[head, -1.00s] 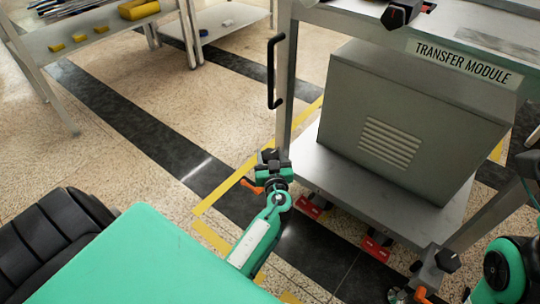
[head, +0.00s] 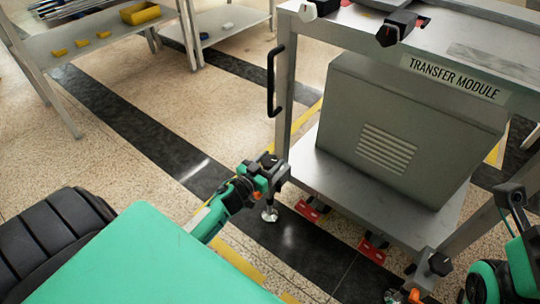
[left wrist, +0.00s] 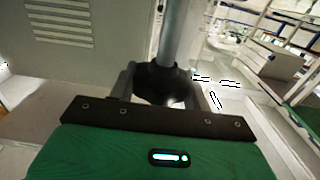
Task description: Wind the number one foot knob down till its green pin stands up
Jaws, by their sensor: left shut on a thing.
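My left gripper (head: 276,171) is at the foot of the transfer module's near-left leg, low above the floor. In the left wrist view its fingers (left wrist: 163,95) are shut on a black foot knob (left wrist: 158,80) below the steel leg (left wrist: 176,30). A silver foot (head: 269,213) shows beneath it in the head view. I see no green pin or knob number; the gripper hides much of the knob. Another black foot knob (head: 440,264) is at the near-right leg.
The transfer module's lower shelf (head: 350,194) carries a grey cabinet (head: 400,135) beside the held knob. Red blocks (head: 308,211) sit under its front edge. A black handle (head: 273,82) is on the left upright. Floor to the left is open, up to a bench (head: 85,38).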

